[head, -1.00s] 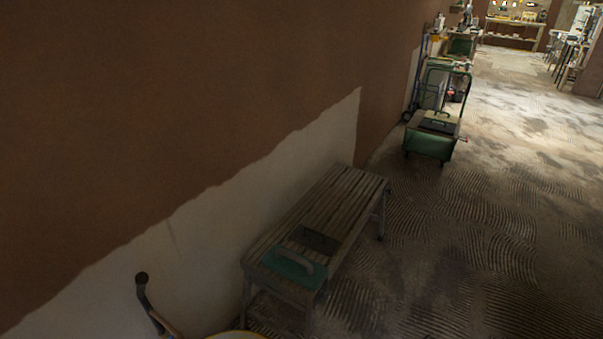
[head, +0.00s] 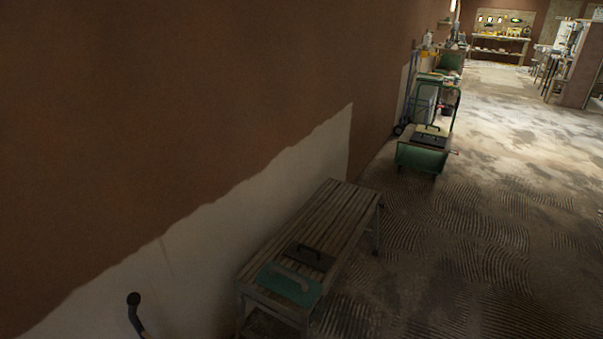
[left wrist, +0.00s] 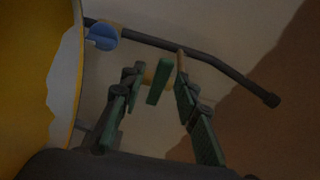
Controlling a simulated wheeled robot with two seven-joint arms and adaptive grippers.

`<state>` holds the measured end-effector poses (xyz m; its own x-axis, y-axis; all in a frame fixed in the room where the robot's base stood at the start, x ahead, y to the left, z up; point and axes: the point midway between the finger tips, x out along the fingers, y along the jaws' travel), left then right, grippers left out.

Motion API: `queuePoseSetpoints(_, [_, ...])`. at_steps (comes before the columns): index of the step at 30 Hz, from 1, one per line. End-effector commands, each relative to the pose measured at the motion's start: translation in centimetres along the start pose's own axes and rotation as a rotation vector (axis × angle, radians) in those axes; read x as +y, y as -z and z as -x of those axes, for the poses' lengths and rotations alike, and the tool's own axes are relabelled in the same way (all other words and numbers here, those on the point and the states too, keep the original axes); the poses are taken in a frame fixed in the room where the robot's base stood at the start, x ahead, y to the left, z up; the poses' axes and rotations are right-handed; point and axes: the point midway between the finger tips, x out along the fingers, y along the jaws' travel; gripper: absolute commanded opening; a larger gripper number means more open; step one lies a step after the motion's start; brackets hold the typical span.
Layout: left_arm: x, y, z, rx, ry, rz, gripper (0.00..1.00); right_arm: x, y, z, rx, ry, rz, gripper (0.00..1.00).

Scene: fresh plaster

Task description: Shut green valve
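In the left wrist view a green valve handle (left wrist: 158,82), a short flat lever, hangs at a dark pipe (left wrist: 215,62) along the wall, with a yellowish fitting behind it. My left gripper (left wrist: 160,66) is open, its green-padded fingers on either side of the handle in the picture. I see gaps on both sides; how deep the handle sits between them I cannot tell. A blue valve handle (left wrist: 102,36) is on the same pipe to the left. In the head view a dark bent pipe end (head: 135,312) shows at the bottom left. Neither gripper is in the head view.
A yellow rounded object (left wrist: 38,75) fills the left of the wrist view, close to the gripper. In the head view a slatted bench (head: 325,225) with trowels stands along the wall. A green cart (head: 424,155) is farther back. The floor on the right is open.

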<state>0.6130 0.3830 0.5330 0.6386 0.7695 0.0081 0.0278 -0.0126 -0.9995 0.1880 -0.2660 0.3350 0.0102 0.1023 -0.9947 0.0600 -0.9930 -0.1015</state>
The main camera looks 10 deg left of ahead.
Motion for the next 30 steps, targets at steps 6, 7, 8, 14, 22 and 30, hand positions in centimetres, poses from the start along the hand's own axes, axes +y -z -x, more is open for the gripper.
queuePoseSetpoints(6, [0.0, -0.1, 2.5, -0.001, -0.001, 0.001, 0.29, 0.0, 0.0, 0.1, 0.001, 0.0, 0.0, 0.4])
queuePoseSetpoints(7, [0.0, 0.0, 2.9, 0.0, -0.001, 0.001, 0.29, 0.0, 0.0, 0.1, 0.002, 0.0, 0.0, 0.4])
queuePoseSetpoints(8, [0.0, 0.0, 3.2, 0.0, -0.001, 0.0, 0.29, 0.0, 0.0, 0.1, 0.002, 0.0, 0.0, 0.4])
queuePoseSetpoints(14, [0.0, 0.0, 5.5, 0.0, 0.0, -0.001, 0.29, 0.0, 0.1, 0.2, 0.003, 0.0, 0.0, 0.4])
queuePoseSetpoints(22, [0.0, 0.0, 8.2, 0.0, 0.0, 0.0, 0.29, 0.0, 0.1, 0.3, 0.004, 0.0, 0.0, 0.4])
queuePoseSetpoints(30, [-0.1, 0.0, 8.6, 0.0, 0.001, 0.0, 0.29, 0.0, 0.1, 0.3, 0.004, 0.0, 0.0, 0.4])
